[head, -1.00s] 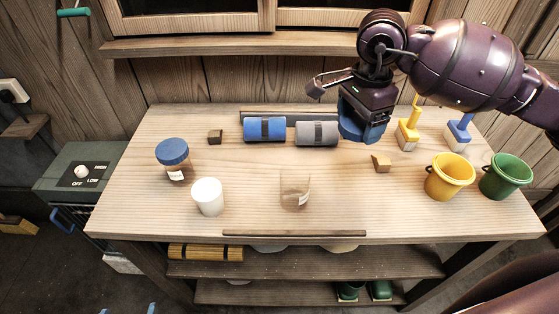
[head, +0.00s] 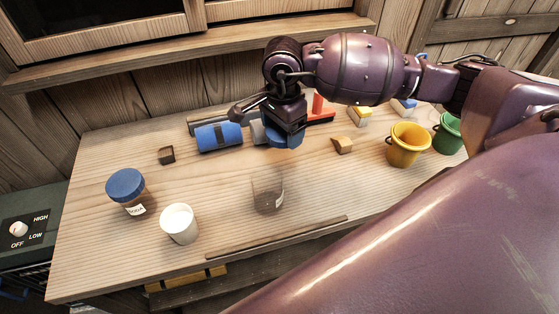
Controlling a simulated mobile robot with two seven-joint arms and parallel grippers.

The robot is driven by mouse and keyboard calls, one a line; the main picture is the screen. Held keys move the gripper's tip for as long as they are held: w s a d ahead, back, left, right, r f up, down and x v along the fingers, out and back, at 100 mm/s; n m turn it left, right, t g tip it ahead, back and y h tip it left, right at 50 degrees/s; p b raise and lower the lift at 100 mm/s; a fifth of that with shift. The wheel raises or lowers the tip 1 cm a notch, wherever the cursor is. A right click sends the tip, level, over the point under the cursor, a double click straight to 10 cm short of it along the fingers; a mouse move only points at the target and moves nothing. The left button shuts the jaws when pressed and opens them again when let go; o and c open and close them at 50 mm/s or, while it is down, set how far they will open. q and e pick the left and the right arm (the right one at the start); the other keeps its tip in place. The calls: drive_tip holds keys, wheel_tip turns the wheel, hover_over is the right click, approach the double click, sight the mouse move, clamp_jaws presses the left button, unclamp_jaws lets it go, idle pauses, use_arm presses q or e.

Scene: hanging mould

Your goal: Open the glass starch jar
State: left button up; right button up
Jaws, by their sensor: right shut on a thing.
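A clear glass jar (head: 267,190) stands upright near the middle of the table, its top uncovered and a small pale label low on its side. My right gripper (head: 284,128) is shut on a blue round lid (head: 285,140), behind and slightly right of the glass jar and apart from it. I cannot tell how high the lid is above the table. My left gripper is not in view.
A white cup (head: 179,224) stands between the jars. A blue roll (head: 218,137) and a partly hidden grey roll lie at the back. A wooden block (head: 343,145), a yellow bucket (head: 406,146) and a green bucket (head: 448,134) are to the right. A thin rod (head: 280,237) lies along the front edge.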

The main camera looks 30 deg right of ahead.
hover_over(281, 169)
wheel_tip(281, 169, down, 7)
drive_tip(key=shift+d+f, duration=0.1)
drive_tip(key=shift+f, duration=0.1)
wheel_tip(281, 169, down, 4)
drive_tip(key=shift+f, duration=0.1)
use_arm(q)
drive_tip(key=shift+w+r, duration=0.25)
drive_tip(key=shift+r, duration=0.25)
use_arm(e)
drive_tip(key=shift+f, duration=0.15)
drive_tip(key=o, duration=0.9)
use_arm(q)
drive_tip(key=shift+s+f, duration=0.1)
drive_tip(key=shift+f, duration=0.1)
